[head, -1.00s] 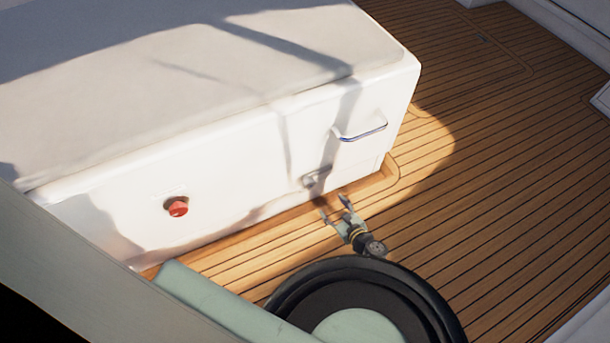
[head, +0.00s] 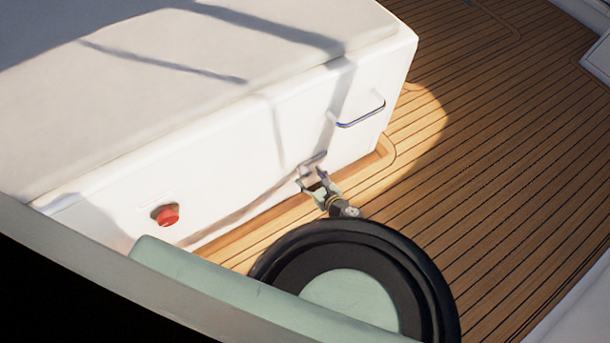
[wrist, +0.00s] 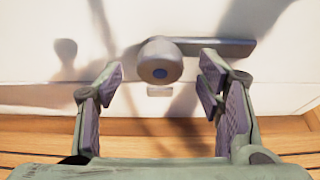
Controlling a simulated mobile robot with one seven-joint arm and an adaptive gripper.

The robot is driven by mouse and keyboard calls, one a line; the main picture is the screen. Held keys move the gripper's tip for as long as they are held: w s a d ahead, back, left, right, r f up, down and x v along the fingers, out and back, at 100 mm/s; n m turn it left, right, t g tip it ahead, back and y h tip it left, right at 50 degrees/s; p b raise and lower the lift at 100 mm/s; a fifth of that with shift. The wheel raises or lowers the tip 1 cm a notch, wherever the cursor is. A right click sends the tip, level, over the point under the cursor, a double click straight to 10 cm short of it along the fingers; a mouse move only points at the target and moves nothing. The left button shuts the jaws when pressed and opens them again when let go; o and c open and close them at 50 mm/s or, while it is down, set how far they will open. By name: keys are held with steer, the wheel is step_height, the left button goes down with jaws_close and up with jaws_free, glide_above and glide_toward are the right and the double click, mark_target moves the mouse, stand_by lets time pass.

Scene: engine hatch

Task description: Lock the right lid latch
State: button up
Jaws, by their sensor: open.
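The latch (wrist: 160,62) is a grey round knob with a flat lever reaching to the right, set low on the white front of the box. In the head view the latch (head: 315,158) sits below and left of the metal handle. My gripper (wrist: 161,80) is open, its two fingers apart on either side of the knob in the wrist picture.
The white box (head: 245,130) has a blue-edged metal handle (head: 361,115) above right of the latch and a red knob (head: 166,215) at left. Teak decking (head: 480,170) is clear to the right.

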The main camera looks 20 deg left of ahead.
mark_target(307, 175)
steer(key=shift+b+x, duration=0.9)
steer(key=shift+x, duration=1.25)
steer(key=shift+c, duration=0.2)
steer(key=c, duration=1.1)
